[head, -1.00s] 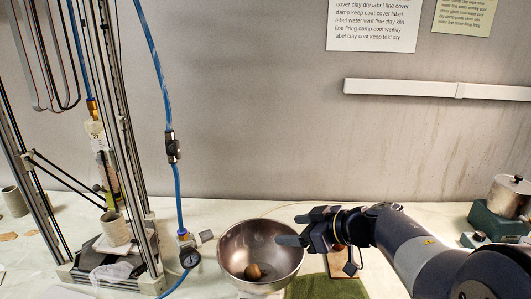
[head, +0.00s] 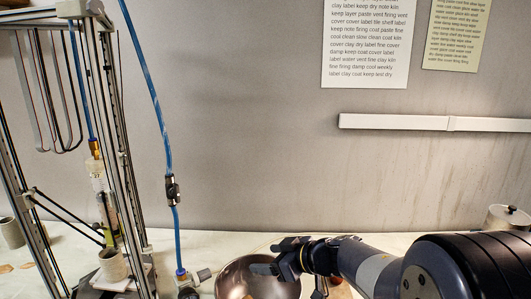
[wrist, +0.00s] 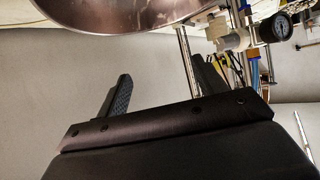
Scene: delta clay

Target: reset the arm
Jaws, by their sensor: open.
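My gripper (head: 268,256) is at the right rim of a metal bowl (head: 232,280) in the head view, with its fingers pointing left over the bowl's edge. In the wrist view my gripper (wrist: 160,80) shows two dark fingers spread wide apart with nothing between them. The bowl (wrist: 125,12) also shows at the top of the wrist view. In the head view the bowl's lower part is cut off by the frame edge, and its inside is partly hidden.
A tall frame (head: 118,150) with rods stands at the left, a clay cylinder (head: 112,264) inside it. A blue hose (head: 160,110) with a valve hangs beside it. A pressure gauge (wrist: 275,27) shows in the wrist view. A pot (head: 508,218) stands at the far right.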

